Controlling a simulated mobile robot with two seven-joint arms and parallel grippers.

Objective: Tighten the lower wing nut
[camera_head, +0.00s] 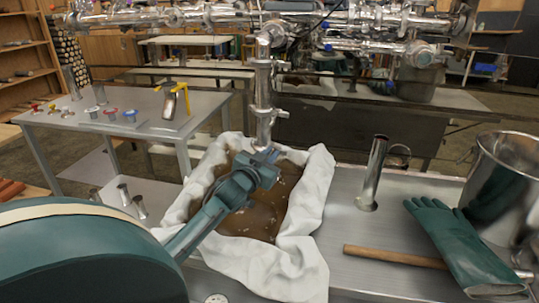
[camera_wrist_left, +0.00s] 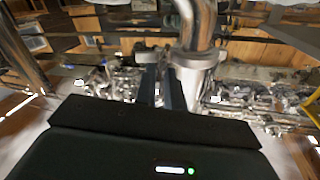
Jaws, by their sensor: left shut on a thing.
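A shiny vertical steel pipe (camera_head: 262,92) with clamp joints hangs down from the overhead piping. It ends above a cloth-lined pan of brown liquid (camera_head: 265,221). My left gripper (camera_head: 268,157) is at the pipe's lower end, its fingers close together. In the left wrist view the dark fingers (camera_wrist_left: 164,84) stand upright just beside the steel pipe (camera_wrist_left: 195,72). They are shut on a small part there, which I take to be the lower wing nut. The nut itself is hidden by the fingers. My right gripper is not in view.
White cloth (camera_head: 310,188) drapes over the pan's edges. A side table (camera_head: 150,122) with small coloured knobs stands at the left.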

